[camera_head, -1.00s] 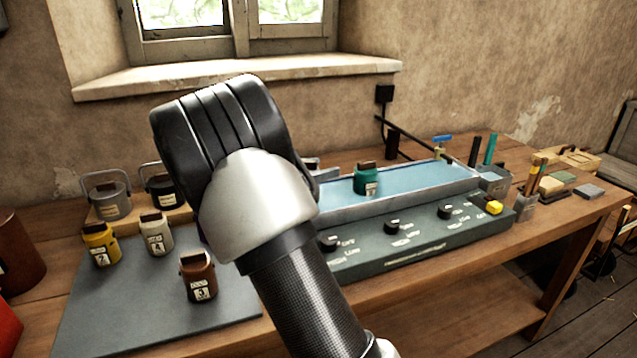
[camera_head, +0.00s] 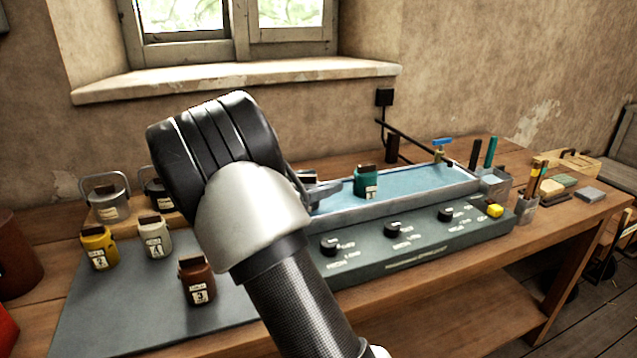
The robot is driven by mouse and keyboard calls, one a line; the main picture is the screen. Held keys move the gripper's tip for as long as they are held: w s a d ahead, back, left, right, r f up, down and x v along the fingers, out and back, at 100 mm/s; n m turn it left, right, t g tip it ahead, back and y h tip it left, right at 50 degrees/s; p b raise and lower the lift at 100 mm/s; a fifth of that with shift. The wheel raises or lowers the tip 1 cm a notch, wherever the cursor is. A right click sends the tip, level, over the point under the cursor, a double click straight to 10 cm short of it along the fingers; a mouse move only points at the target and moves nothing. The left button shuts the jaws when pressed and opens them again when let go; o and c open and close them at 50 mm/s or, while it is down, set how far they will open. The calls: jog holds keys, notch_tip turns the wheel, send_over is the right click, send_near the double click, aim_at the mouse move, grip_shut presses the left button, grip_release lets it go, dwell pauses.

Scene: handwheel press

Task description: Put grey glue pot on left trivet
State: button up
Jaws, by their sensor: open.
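A grey pot (camera_head: 108,203) with a wire handle and brown lid stands at the back left on a wooden board. No trivet can be made out clearly. The water bath (camera_head: 425,187) holds a teal pot (camera_head: 366,182). A brown-lidded thing (camera_head: 308,176), perhaps another pot, shows at the bath's left end, mostly hidden by my arm. My gripper (camera_head: 322,190) is open and partly hidden behind my wrist. Its visible finger is at the bath's left end, close to that thing. I cannot tell whether they touch.
Yellow (camera_head: 99,247), cream (camera_head: 155,238) and brown (camera_head: 197,281) pots stand on a grey mat (camera_head: 120,310). A black pot (camera_head: 158,193) is partly behind my arm. A knobbed control panel (camera_head: 420,235) fronts the bath. Tool holders (camera_head: 495,183) stand to its right.

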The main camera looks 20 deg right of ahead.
jog(key=p+v, duration=0.1)
jog(key=v, duration=0.6)
jog(key=shift+s+a+r+p, duration=0.1)
jog(key=shift+a+p, duration=0.15)
jog(key=shift+p, duration=0.05)
